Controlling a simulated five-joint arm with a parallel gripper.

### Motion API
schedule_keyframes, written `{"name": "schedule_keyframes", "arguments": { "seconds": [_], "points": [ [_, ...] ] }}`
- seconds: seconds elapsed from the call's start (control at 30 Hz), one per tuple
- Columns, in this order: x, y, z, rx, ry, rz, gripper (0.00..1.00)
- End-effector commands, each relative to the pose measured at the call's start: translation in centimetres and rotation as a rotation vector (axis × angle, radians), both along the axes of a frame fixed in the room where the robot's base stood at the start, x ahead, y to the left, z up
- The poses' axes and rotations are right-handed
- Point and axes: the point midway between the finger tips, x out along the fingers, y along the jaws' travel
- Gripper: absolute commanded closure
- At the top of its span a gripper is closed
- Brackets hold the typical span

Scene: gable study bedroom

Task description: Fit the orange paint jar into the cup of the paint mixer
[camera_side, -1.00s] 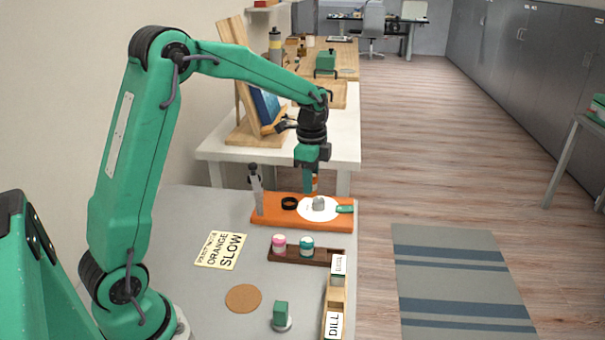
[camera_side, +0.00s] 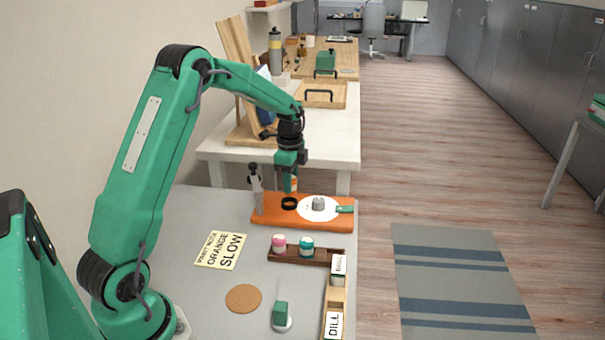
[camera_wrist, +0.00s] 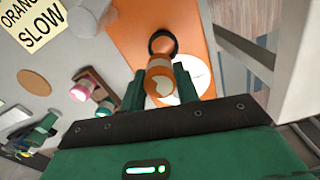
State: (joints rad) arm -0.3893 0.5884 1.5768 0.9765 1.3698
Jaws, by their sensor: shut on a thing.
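The paint mixer is an orange base (camera_side: 330,222) with a black ring-shaped cup (camera_side: 289,203), a white disc (camera_side: 318,208) and a grey upright post. My gripper (camera_side: 289,187) is shut on the orange paint jar (camera_side: 294,183), which is partly hidden behind a finger in the side view. The jar appears above the base, close to the cup and not seated in it. In the wrist view, the jar (camera_wrist: 160,72) sits between both fingers, with its end just short of or overlapping the near edge of the cup (camera_wrist: 162,38); the exact gap cannot be told.
A brown rack (camera_side: 300,255) holds a pink jar (camera_side: 279,243) and a teal jar (camera_side: 306,246). A yellow "orange slow" card (camera_side: 221,250), a cork disc (camera_side: 243,298), a green-handled stamp (camera_side: 281,314) and a labelled wooden tray (camera_side: 335,300) lie nearer. Bare grey table lies between them.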

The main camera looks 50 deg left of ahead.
Motion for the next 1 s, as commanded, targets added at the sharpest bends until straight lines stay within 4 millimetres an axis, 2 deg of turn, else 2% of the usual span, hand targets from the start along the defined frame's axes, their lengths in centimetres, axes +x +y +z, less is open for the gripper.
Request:
{"name": "schedule_keyframes", "arguments": {
  "seconds": [0.13,0.37,0.73,1.0],
  "points": [
    [0.1,1.0,-0.6,0.001,-0.001,-0.001,0.93],
    [0.1,1.1,-0.8,0.001,-0.001,-0.001,0.93],
    [0.1,1.1,-4.2,-0.001,0.002,0.000,0.93],
    [0.1,1.1,-4.7,0.001,-0.001,0.000,0.93]
  ]
}}
